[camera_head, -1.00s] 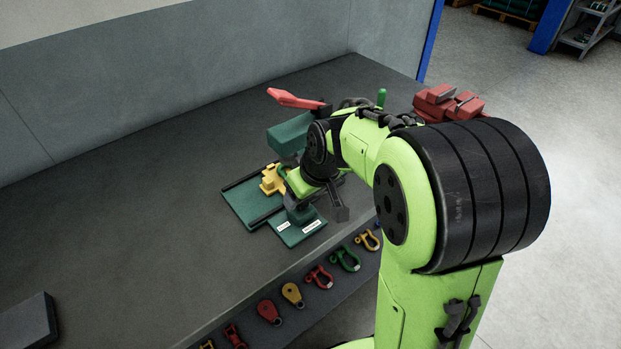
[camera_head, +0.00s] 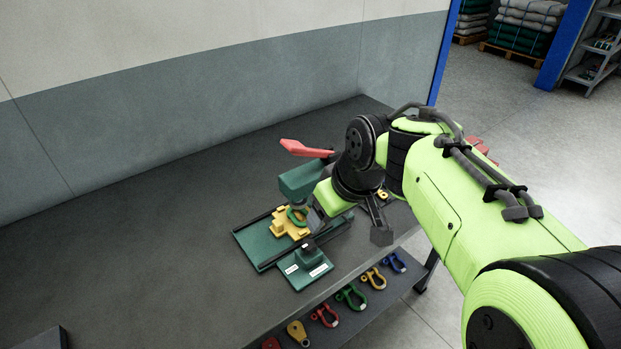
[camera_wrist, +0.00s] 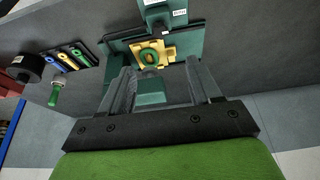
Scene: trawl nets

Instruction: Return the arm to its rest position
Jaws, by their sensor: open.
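My gripper (camera_head: 316,217) hangs over the workbench beside a green fixture and is partly hidden by my own wrist. In the wrist view my gripper (camera_wrist: 160,68) has its two grey fingers spread apart, with nothing held. A green block (camera_wrist: 151,88) shows between the fingers; I cannot tell how far beyond them it is. The fixture has a red lever (camera_head: 305,148), a green head (camera_head: 300,182) and a yellow block (camera_head: 284,223) on a green base plate (camera_head: 256,246). A green ring (camera_wrist: 149,57) lies on the yellow block.
A labelled green plate (camera_head: 308,272) sits in front of the fixture. A grey wall (camera_head: 200,130) stands behind the bench. The bench top (camera_head: 170,260) is clear to the left. Red items are partly hidden behind my arm.

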